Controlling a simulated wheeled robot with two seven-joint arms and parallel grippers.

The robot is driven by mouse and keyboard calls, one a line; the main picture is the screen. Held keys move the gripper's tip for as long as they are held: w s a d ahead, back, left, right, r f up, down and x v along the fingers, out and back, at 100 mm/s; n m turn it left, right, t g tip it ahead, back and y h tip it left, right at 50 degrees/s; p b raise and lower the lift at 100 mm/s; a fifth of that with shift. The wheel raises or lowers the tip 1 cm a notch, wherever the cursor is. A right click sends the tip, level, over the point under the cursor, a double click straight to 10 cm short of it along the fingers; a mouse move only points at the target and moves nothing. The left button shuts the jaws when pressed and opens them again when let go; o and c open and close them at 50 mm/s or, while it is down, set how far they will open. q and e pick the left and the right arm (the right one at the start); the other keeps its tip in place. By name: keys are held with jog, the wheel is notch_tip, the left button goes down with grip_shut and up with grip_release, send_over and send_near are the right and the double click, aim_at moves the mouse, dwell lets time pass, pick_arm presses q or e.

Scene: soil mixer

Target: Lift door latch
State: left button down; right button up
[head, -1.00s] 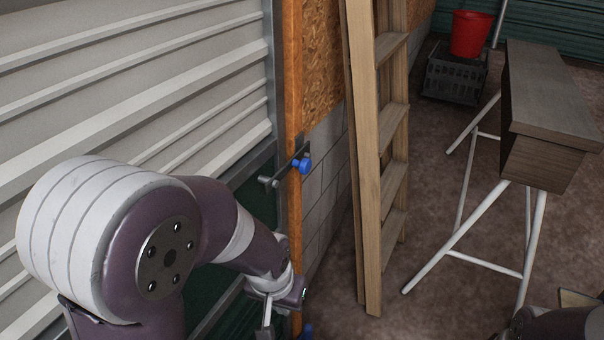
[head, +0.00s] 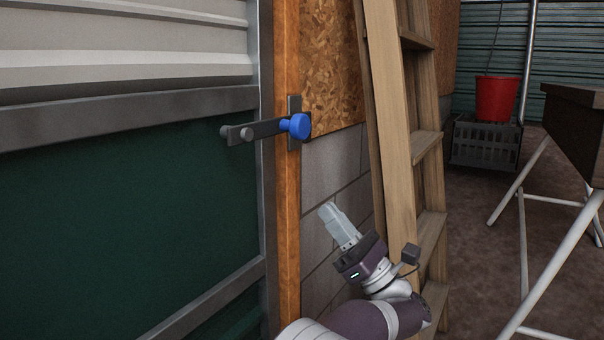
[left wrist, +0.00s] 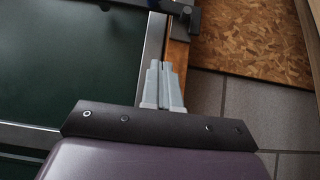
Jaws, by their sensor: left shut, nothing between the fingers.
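The door latch (head: 262,131) is a dark bar lying nearly level across the door's metal frame and the orange wooden post. A blue knob (head: 299,126) sits at its right end and a grey peg near its left end. The green door panel (head: 120,210) is at left. My left gripper (head: 328,210) is shut and empty, below and right of the latch and apart from it in the picture, pointing up-left. In the left wrist view its closed fingers (left wrist: 163,72) point toward the latch (left wrist: 182,12), which is partly cut off at the top. My right gripper is out of view.
A wooden ladder (head: 388,140) leans close to the right of my left gripper. A block wall (head: 330,165) is behind the gripper. A red bucket (head: 496,98) on a dark crate (head: 484,142) and a white-legged bench (head: 576,125) stand farther right.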

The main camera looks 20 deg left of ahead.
aim_at(284, 128)
pick_arm(q)
jog(key=p+x, duration=0.1)
jog(key=x, duration=0.3)
jog(key=d+r+p+x, duration=0.1)
jog(key=p+x, duration=0.1)
jog(key=x, duration=0.2)
jog(key=d+r+p+x, duration=0.1)
jog(key=x, duration=0.4)
jog(key=shift+s, duration=0.15)
jog(key=shift+a, duration=0.1)
